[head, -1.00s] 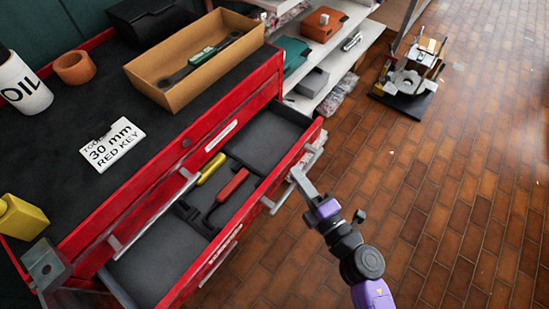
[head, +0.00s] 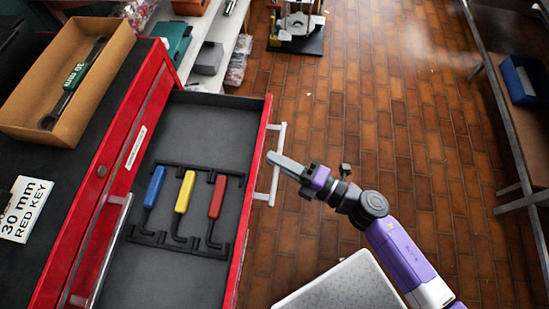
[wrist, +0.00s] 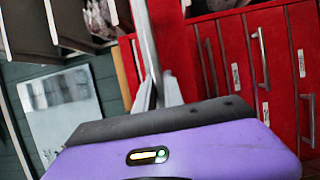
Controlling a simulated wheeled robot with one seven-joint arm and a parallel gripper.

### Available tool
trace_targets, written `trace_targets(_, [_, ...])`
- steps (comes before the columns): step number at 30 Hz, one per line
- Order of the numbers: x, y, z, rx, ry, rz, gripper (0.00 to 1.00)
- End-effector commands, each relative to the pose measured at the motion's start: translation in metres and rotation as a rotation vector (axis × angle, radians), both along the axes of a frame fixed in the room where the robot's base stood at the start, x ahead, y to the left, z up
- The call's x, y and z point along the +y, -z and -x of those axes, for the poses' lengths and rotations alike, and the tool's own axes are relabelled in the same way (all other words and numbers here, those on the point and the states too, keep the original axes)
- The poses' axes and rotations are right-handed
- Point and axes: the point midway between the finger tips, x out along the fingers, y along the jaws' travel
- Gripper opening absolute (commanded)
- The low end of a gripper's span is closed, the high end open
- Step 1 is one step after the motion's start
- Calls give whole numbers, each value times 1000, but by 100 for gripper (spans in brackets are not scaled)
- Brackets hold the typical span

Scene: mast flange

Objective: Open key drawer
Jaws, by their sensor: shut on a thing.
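The key drawer (head: 200,115) of the red cabinet (head: 155,62) is pulled well out. In it, a blue-handled key (head: 154,187), a yellow-handled key (head: 184,192) and a red-handled key (head: 217,197) lie side by side in a black holder (head: 165,240). My gripper (head: 272,158) is at the drawer's front, shut on the pale drawer handle (head: 276,180). In the wrist view my gripper's fingers (wrist: 158,95) show close up, meeting at a pale bar (wrist: 147,35).
On the cabinet top are a cardboard tray (head: 62,75) with a wrench and a white card reading "30 mm RED KEY" (head: 25,208). White shelves (head: 215,45) stand behind. A bench with a blue bin (head: 522,80) is at the right. The brick floor (head: 400,130) between is mostly clear.

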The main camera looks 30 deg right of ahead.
Motion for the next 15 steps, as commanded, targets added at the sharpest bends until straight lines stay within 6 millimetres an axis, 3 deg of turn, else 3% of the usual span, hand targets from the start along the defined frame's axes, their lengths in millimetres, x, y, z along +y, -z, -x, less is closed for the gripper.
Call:
trace_targets(4, [0, 1, 0, 1, 0, 2, 0])
trace_targets(5, [0, 1, 0, 1, 0, 2, 17])
trace_targets(8, [0, 1, 0, 2, 0, 1, 35])
trace_targets(15, [0, 0, 0, 1, 0, 0, 35])
